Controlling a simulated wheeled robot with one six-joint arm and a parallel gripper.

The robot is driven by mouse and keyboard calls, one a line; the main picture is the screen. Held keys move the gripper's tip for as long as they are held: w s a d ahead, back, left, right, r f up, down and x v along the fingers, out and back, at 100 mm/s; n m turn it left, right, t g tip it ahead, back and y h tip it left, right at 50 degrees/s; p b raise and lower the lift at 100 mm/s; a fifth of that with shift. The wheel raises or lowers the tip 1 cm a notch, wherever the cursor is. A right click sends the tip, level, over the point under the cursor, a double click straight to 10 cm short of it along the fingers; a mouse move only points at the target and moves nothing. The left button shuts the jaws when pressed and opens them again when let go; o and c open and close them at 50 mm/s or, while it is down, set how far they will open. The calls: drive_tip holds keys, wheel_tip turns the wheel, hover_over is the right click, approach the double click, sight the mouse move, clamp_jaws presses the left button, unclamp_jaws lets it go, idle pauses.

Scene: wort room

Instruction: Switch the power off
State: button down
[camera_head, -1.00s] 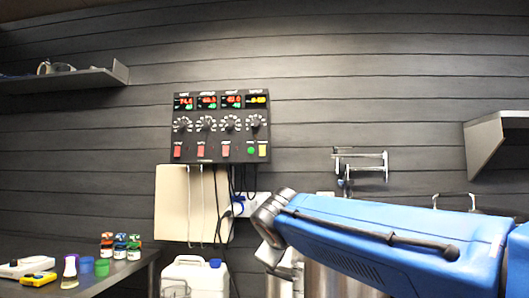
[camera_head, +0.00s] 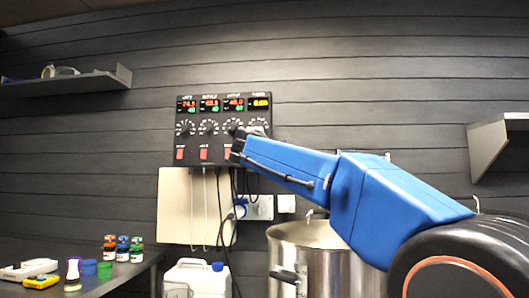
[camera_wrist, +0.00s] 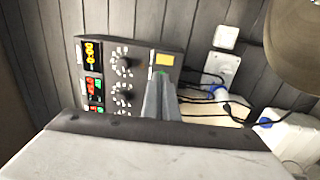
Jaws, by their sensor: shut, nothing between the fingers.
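A black control panel (camera_head: 186,140) with lit displays and knobs hangs on the wall. Red rocker switches (camera_head: 180,153) line its lower edge. The panel's lower right corner is hidden behind my arm in the head view. In the wrist view the panel (camera_wrist: 148,49) appears turned on its side, with a yellow rectangle (camera_wrist: 165,59) and a small green button at that corner. My gripper (camera_wrist: 160,80) is shut and empty, its tips in front of the panel close to the green button. I cannot tell whether they touch. The displays are still lit.
Below the panel are a wall socket (camera_wrist: 222,72) with a blue plug and hanging cables, a beige board (camera_head: 175,205) and a white canister (camera_head: 190,277). A steel kettle (camera_head: 310,235) stands beneath my arm. A bench with small jars (camera_head: 122,249) is at left.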

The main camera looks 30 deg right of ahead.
drive_tip(key=x, duration=1.4)
idle(0.4)
drive_tip(key=shift+w+r, duration=0.1)
